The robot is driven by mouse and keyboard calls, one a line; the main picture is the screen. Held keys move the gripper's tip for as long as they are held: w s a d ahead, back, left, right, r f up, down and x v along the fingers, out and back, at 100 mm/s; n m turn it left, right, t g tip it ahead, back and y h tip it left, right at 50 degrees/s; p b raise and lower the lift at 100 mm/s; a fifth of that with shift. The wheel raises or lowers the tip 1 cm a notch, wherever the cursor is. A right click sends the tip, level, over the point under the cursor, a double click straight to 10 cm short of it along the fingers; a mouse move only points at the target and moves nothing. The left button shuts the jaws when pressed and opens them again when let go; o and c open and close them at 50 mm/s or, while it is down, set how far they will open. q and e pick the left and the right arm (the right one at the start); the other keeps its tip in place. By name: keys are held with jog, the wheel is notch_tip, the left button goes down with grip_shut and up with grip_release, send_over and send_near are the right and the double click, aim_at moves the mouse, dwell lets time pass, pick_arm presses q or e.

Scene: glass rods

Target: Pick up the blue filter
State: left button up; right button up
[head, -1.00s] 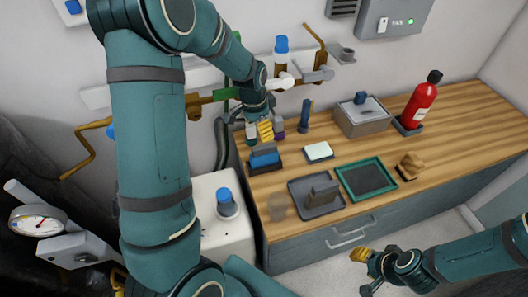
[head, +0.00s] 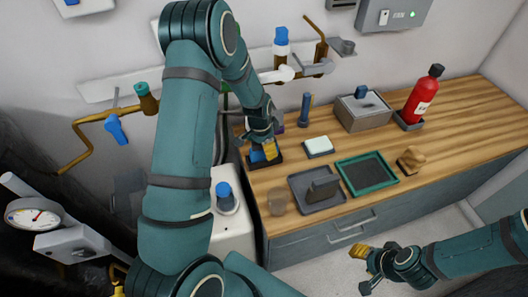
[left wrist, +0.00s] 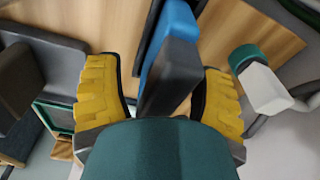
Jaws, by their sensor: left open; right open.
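The blue filter (head: 257,156) stands in a dark holder at the left end of the wooden counter, partly hidden by my left gripper (head: 268,150). In the left wrist view the blue filter (left wrist: 172,32) and a dark grey block-like part (left wrist: 170,75) lie between the spread yellow fingers of the left gripper (left wrist: 165,95). I cannot tell whether the grey part belongs to the filter. The left gripper is open around it, with gaps at the fingers. My right gripper (head: 364,268) is open and empty in front of the counter.
A grey box (head: 362,112) and a red extinguisher (head: 422,96) stand further back. Wall pipes run behind my left arm.

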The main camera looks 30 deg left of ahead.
pick_arm(q)
jog(key=shift+f, duration=0.1)
grip_shut()
dwell(0.4)
jog(key=shift+r, duration=0.65)
notch_tip(320, 180, up, 2)
jog(key=shift+r, duration=0.15)
jog(key=s+a, duration=0.9)
jog(key=s, duration=0.6)
jog(key=shift+s+a, duration=0.2)
